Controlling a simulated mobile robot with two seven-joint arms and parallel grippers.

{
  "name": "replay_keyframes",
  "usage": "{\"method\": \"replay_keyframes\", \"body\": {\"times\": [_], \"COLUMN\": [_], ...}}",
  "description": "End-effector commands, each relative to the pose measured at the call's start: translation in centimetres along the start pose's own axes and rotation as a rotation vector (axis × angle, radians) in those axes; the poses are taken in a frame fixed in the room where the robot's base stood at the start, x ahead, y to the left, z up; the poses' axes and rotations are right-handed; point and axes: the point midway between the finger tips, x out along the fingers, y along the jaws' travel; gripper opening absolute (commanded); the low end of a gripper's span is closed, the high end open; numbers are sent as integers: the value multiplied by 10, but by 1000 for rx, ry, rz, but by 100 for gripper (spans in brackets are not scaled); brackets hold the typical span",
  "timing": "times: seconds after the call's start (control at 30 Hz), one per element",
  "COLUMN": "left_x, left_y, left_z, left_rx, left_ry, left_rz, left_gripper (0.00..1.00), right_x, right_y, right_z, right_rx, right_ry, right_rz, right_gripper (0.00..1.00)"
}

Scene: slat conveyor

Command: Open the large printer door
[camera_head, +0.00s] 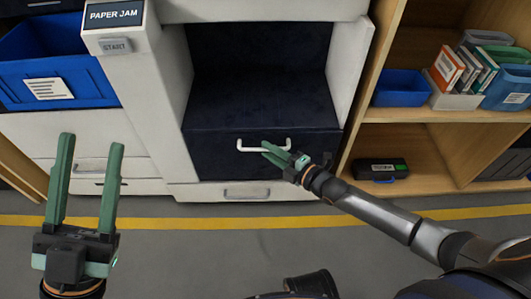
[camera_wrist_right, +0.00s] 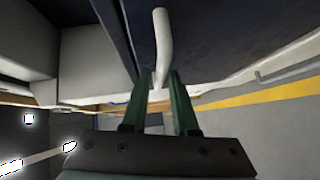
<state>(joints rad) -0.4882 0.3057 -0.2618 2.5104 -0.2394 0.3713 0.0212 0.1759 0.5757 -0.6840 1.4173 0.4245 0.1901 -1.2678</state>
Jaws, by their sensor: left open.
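The printer (camera_head: 168,105) is a large white machine. The large dark blue panel (camera_head: 212,148) in its front has a white bar handle (camera_head: 247,149); the panel looks shut. My right gripper (camera_head: 264,149) reaches this handle from the right, with its green fingers close together. In the right wrist view the white handle (camera_wrist_right: 163,45) runs between the fingertips (camera_wrist_right: 159,76), one finger on each side. I cannot tell whether they press on it. My left gripper (camera_head: 92,140) is open and empty at the lower left, away from the panel.
A "PAPER JAM" display (camera_head: 114,14) sits above a START button (camera_head: 115,46). A blue bin (camera_head: 45,70) is at the left. Wooden shelves (camera_head: 440,114) with bins and books stand at the right. The grey floor (camera_head: 200,255) with its yellow line is clear in front.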

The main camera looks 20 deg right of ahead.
Motion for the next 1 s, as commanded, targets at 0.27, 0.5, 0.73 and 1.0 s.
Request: {"method": "replay_keyframes", "body": {"times": [0.27,0.5,0.73,1.0], "left_x": [-6,-6,-6,-6], "left_y": [5,5,5,5], "left_z": [7,7,7,7], "left_rx": [7,6,5,4], "left_ry": [-5,-6,-6,-6], "left_rz": [4,4,4,3], "left_gripper": [50,50,50,50], "right_x": [18,18,18,18], "right_y": [0,0,0,0], "right_z": [0,0,0,0], "right_rx": [1,1,1,0], "right_ry": [0,0,0,-1], "right_rz": [-1,-1,-1,-1], "right_gripper": [27,27,1,0]}}
